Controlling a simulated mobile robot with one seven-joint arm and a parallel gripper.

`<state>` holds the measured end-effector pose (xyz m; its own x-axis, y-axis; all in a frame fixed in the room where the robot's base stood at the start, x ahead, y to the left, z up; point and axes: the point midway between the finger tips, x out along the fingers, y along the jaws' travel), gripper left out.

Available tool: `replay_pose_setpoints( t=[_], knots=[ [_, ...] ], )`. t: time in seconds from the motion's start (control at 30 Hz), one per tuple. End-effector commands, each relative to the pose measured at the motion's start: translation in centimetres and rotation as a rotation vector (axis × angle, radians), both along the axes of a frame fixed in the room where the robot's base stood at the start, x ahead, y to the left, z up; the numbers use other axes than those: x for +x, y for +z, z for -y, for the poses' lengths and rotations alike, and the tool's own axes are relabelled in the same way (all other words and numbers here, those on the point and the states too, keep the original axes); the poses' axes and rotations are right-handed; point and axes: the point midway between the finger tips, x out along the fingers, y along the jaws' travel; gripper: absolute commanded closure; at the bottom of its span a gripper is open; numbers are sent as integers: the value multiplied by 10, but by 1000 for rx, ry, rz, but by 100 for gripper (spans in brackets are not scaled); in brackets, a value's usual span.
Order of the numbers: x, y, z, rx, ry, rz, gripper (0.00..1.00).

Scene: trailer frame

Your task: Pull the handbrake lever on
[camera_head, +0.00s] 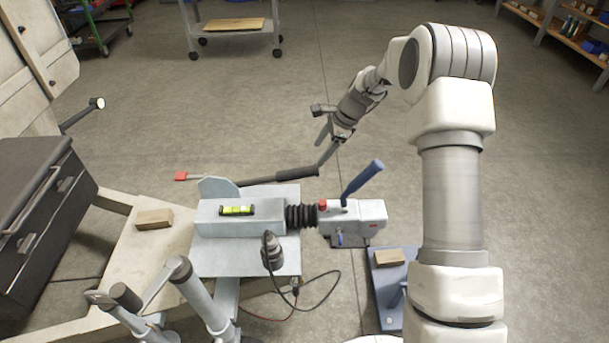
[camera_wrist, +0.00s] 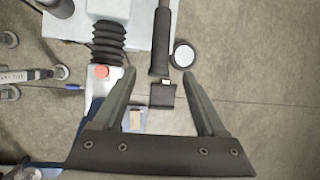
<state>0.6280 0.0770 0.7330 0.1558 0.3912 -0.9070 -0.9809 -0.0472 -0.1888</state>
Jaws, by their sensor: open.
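The handbrake lever (camera_head: 282,177) is a dark bar with a thick black grip, lying low along the far side of the grey drawbar. In the wrist view, its black grip (camera_wrist: 161,42) runs down from the top edge towards the gap between my fingers. A dark square block (camera_wrist: 162,95) shows below the grip, between the fingers; I cannot tell whether it is part of the lever. My gripper (camera_head: 327,147) is open near the lever's right end, and its fingers (camera_wrist: 159,73) appear on either side of the grip's line without closing on it. Finger contact is unclear.
The coupling head (camera_head: 358,215) has a raised blue handle (camera_head: 362,178), a red button (camera_wrist: 101,71) and black bellows (camera_head: 301,216). A spirit level (camera_head: 237,210) lies on the drawbar. A black toolbox (camera_head: 35,215) stands left. The floor beyond the drawbar is mostly clear.

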Motion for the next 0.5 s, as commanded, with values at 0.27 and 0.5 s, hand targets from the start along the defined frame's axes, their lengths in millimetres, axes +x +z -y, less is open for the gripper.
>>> replay_pose_setpoints(
  t=[0.27,0.5],
  knots=[
    [9,-61,-25,0,3,-1,26],
    [16,-96,-41,1,1,0,26]
  ],
)
